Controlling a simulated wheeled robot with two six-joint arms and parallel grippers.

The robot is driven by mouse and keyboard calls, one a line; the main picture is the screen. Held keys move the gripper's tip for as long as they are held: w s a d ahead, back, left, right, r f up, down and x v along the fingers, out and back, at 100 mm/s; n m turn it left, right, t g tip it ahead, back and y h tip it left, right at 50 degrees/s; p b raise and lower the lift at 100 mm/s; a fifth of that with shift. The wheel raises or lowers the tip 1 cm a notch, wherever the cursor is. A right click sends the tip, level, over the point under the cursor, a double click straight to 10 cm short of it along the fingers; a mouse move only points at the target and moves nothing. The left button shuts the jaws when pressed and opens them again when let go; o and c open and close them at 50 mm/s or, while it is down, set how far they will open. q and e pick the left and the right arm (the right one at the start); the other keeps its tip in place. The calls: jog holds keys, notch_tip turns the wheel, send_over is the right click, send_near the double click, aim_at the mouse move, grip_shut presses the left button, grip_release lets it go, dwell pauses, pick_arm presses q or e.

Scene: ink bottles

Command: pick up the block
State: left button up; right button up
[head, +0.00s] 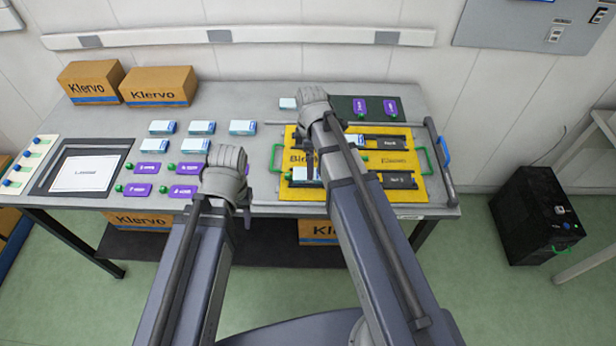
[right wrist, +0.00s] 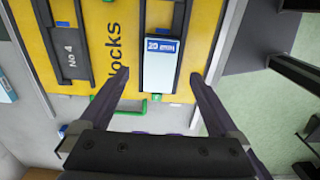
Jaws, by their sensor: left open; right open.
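Several white-and-blue blocks lie on the grey table, such as this block (head: 201,127) left of centre. Another block (head: 303,173) shows on the yellow board (head: 410,190), left of my right forearm. In the right wrist view, a white-and-blue block (right wrist: 160,65) lies in a dark slot, in line with the gap between my right fingers. My right gripper (right wrist: 160,74) is open and empty; I cannot tell its height above the block. In the head view it is mostly hidden by its own arm. My left gripper (head: 240,212) is open by the table's front edge, largely hidden by its wrist.
Purple tags (head: 183,191) with green ends lie left of my left wrist. A framed tray (head: 85,172) is at the far left. Cardboard boxes (head: 157,86) stand at the back left. A dark mat (head: 345,106) lies behind the board. Green handles (head: 421,160) flank the board.

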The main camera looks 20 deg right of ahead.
notch_tip(320, 180, down, 5)
jog(key=b, duration=0.5)
jog(key=shift+a+f, duration=0.1)
grip_shut()
dwell(0.6)
